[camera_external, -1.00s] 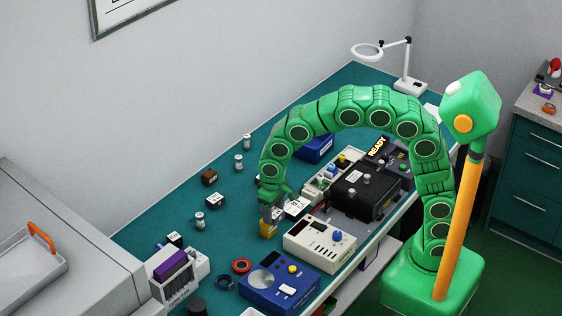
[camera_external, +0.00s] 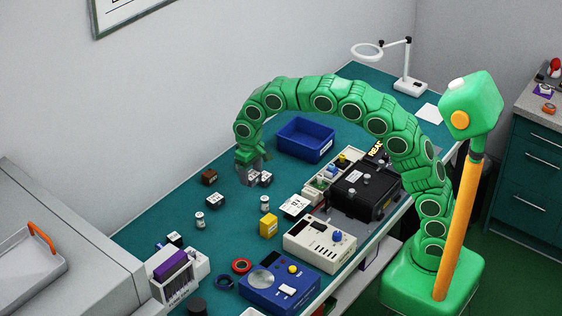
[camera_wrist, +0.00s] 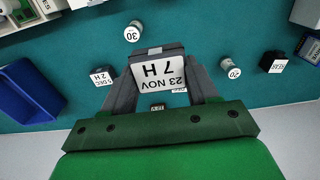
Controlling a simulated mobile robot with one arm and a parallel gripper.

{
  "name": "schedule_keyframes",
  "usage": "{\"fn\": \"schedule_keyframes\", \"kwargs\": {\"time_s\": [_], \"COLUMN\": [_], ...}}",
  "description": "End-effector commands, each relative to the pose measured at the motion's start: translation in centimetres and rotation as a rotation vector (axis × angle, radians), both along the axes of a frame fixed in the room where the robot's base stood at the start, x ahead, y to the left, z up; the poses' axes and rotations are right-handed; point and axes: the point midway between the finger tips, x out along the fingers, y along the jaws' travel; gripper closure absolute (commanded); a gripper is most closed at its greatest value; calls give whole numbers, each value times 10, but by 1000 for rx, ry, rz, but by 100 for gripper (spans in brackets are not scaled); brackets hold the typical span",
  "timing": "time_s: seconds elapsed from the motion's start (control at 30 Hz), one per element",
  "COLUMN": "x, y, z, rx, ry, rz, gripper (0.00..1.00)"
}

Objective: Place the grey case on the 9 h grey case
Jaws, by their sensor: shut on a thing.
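My gripper (camera_external: 252,178) is shut on a grey case, whose white label reads "23 NOV 7 H" upside down in the wrist view (camera_wrist: 158,72). In the external view the gripper is over the far middle of the green bench. A dark case labelled "5 DEC 2 H" (camera_wrist: 103,76) is just left of the gripper in the wrist view, apart from it. Below the held case, a dark labelled thing (camera_wrist: 158,106) shows between the fingers, and a white label (camera_wrist: 180,90) is partly hidden. I cannot make out a 9 h label in either view.
A blue bin (camera_external: 305,139) stands behind the gripper to the right. A brown case (camera_external: 210,177), a white-topped case (camera_external: 215,201), small cylinders (camera_external: 199,220) and a yellow case (camera_external: 268,226) stand around. Instruments (camera_external: 320,245) line the bench's front. Bare bench lies between the small things.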

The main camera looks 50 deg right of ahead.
Motion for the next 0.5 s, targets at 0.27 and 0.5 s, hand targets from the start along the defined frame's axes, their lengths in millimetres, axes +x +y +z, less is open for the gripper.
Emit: {"fn": "schedule_keyframes", "kwargs": {"time_s": [0.27, 0.5], "x": [20, 42], "y": [-7, 0], "z": [1, -11], "rx": [2, 1], "ry": [-5, -2], "rz": [-5, -4], "gripper": [73, 73]}}
